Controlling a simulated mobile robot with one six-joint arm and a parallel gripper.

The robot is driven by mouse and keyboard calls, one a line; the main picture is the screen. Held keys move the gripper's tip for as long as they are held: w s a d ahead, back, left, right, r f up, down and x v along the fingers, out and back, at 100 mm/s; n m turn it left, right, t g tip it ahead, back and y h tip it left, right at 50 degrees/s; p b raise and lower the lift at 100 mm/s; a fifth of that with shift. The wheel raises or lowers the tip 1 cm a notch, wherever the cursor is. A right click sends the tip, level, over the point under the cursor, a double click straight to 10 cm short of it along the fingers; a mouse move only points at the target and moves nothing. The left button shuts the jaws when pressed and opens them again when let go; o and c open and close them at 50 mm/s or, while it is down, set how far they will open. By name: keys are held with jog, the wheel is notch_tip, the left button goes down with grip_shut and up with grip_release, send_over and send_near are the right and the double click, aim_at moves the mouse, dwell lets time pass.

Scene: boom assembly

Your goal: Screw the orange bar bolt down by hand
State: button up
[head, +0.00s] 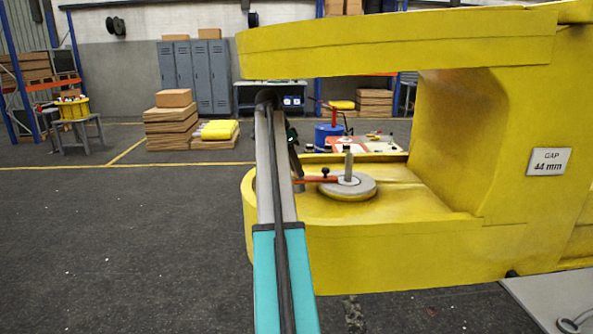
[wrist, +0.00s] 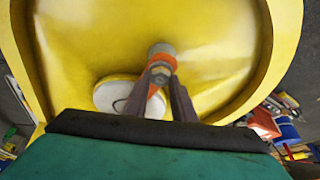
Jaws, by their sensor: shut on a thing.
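The orange bar (head: 312,180) shows in the head view as a thin bar beside a grey upright pin, with a small dark knob on it. Its left end meets my gripper (head: 298,184), which is partly hidden behind my arm. In the wrist view the orange bar (wrist: 164,60) runs between the two fingers of my gripper (wrist: 162,84), with a grey hex head at its near end. My gripper is shut on the bar. The pin stands on a pale round disc (head: 348,190) on the lower yellow jaw (head: 360,240).
The upper yellow jaw (head: 400,45) hangs over the disc and the bar. A yellow wall (head: 465,130) with a "GAP 44 mm" plate (head: 549,161) closes the right side. A blue drum (head: 329,134) stands behind. The floor at left is clear.

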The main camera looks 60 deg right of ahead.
jog(key=m, duration=0.2)
jog(key=shift+w+d+r+m+g+p, duration=0.2)
jog(key=shift+d+r+m+g+p, duration=0.1)
jog(key=shift+r+g, duration=0.1)
jog(key=shift+r+m+y+p, duration=0.1)
jog(key=shift+m+y+p, duration=0.3)
jog(key=shift+m+p, duration=0.35)
jog(key=m+g+y+p, duration=0.1)
jog(key=m+p, duration=0.1)
jog(key=p, duration=0.3)
jog(key=shift+m, duration=0.35)
jog(key=shift+p, duration=0.55)
jog(key=shift+f+m+p, duration=0.2)
jog(key=shift+m+p, duration=0.4)
jog(key=shift+p, duration=0.1)
jog(key=o, duration=1.1)
jog(key=shift+c, duration=0.2)
jog(key=shift+f, duration=0.15)
